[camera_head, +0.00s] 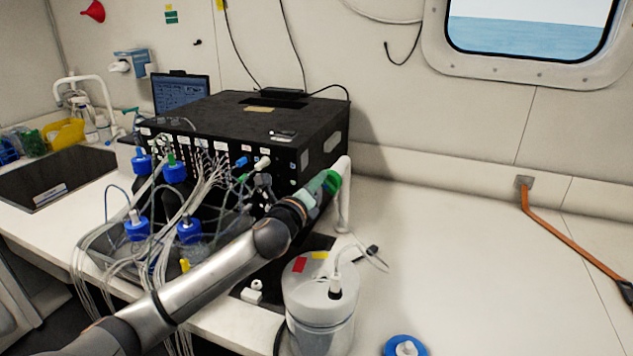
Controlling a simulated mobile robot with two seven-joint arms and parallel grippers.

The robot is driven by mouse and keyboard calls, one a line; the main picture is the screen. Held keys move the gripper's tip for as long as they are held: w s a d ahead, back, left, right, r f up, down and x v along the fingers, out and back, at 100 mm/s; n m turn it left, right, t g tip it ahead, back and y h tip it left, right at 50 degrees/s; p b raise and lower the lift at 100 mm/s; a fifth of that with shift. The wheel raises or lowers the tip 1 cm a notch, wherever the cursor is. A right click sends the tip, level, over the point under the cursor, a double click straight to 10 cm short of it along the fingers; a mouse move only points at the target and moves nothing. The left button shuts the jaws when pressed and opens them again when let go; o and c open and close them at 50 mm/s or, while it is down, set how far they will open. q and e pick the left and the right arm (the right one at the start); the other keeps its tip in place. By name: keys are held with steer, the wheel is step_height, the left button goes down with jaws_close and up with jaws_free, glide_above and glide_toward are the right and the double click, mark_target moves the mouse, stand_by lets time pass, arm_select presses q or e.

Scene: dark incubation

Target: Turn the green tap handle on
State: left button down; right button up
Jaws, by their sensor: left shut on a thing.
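The green tap handle (333,182) sits on a white upright tap (344,205) at the right front corner of the black box. My left arm comes in from the lower left, and my left gripper (322,187) is at the handle, shut on it. The gripper and wrist cover part of the handle, so its exact angle is hard to tell. My right gripper does not show.
A white lidded container (318,300) with a tube stands just below the tap. The black box (235,130) with many tubes and blue-capped bottles (175,173) is to the left. A blue-and-white cap (405,347) lies at the front. The counter (480,270) to the right is mostly clear.

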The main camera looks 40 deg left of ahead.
arm_select(q)
steer(key=c, duration=0.9)
jaws_free()
steer(key=shift+o, duration=0.2)
steer(key=b+v, duration=0.2)
steer(key=v, duration=1)
steer(key=shift+s, duration=0.3)
